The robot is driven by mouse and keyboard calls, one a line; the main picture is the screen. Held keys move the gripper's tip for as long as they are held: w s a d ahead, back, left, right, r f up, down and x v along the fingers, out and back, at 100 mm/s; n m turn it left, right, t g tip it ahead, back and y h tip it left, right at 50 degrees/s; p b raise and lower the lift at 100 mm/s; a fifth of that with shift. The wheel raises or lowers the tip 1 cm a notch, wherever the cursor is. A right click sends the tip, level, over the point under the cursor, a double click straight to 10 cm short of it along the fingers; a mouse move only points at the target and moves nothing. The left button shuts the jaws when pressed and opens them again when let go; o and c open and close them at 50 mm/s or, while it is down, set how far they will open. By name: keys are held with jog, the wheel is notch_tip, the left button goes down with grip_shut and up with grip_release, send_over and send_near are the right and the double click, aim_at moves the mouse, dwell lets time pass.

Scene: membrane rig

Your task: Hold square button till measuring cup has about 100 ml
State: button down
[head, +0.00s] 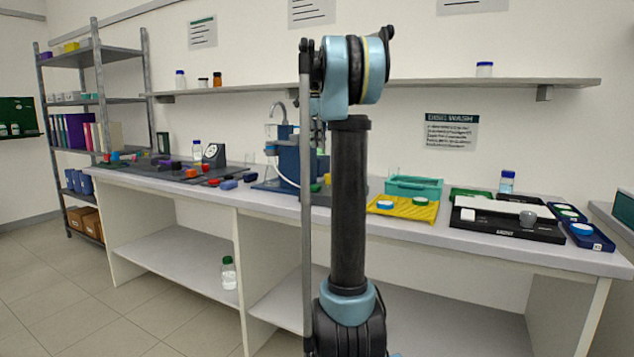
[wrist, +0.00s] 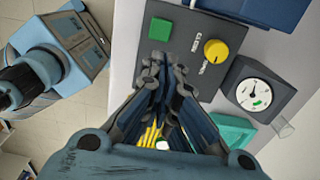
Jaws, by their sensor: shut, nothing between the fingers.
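The green square button (wrist: 159,28) is on a dark control box (wrist: 186,38) in the wrist view, with a yellow knob (wrist: 216,49) to its right. My gripper (wrist: 165,72) is shut and empty. The button looks uncovered. A small clear vessel (wrist: 284,128) lies at the right edge, partly in view; I cannot tell whether it is the measuring cup or how full it is.
A dial gauge (wrist: 254,94) stands right of the control box, with a teal tray (wrist: 233,131) below it. In the head view, a yellow tray (head: 400,208) and a black device (head: 500,222) are on the bench right of my arm. Several small items lie on the left.

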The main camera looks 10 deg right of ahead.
aim_at(318, 186)
dwell(0.3)
notch_tip(318, 186, down, 14)
dwell(0.7)
jog(key=shift+f, duration=0.7)
jog(key=shift+s+f, duration=0.15)
jog(key=shift+f, duration=0.05)
jog(key=shift+s, duration=0.25)
jog(key=shift+w+f, duration=0.1)
jog(key=shift+w, duration=0.1)
dwell(5.0)
